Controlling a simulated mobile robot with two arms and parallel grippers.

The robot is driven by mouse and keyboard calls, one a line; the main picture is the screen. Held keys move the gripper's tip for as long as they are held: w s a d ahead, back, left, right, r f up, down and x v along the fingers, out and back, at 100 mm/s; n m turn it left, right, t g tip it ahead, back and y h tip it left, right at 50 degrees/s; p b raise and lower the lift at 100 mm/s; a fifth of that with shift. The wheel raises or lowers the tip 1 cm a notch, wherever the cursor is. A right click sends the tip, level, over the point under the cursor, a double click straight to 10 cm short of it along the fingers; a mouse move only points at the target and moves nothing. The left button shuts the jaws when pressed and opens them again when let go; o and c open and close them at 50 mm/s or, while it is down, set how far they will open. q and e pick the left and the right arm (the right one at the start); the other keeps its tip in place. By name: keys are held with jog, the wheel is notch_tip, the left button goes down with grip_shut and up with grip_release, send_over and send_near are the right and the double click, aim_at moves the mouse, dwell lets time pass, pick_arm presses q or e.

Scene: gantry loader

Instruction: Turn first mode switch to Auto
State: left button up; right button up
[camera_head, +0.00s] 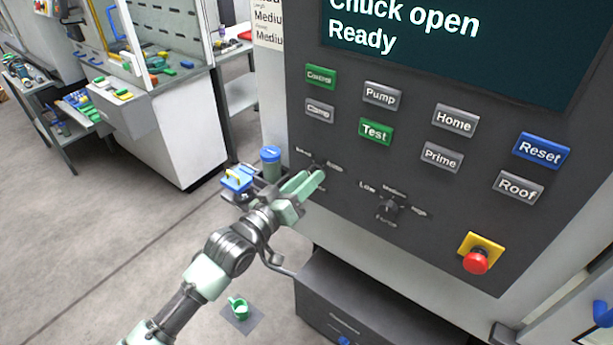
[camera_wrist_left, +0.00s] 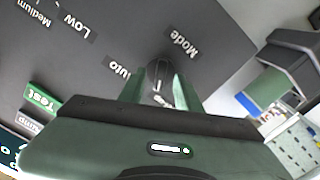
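The first mode switch is a small dark knob (camera_wrist_left: 158,75) on the grey panel, between the labels "Mode" and "Auto" in the left wrist view. A pale mark on the knob points toward the gripper's palm, not at "Auto". My left gripper (camera_head: 316,174) is at this knob in the head view and hides most of it. In the left wrist view, the two green fingers of this gripper (camera_wrist_left: 159,88) stand apart, one on each side of the knob. I cannot tell whether they touch it. My right gripper is not in view.
A second knob (camera_head: 388,208) with "Low" and "Medium" labels is to the right. Several push buttons, such as green Test (camera_head: 376,131), lie above, and a red emergency button (camera_head: 476,261) is lower right. The screen (camera_head: 450,50) reads "Chuck open Ready". A drawer unit (camera_head: 345,300) stands below.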

pick_arm(q)
grip_shut()
jog(key=shift+m, duration=0.3)
jog(key=m, duration=1.1)
jog(key=shift+d+p, duration=0.2)
jog(key=shift+p, duration=0.1)
jog(key=shift+m, duration=0.3)
dwell(0.4)
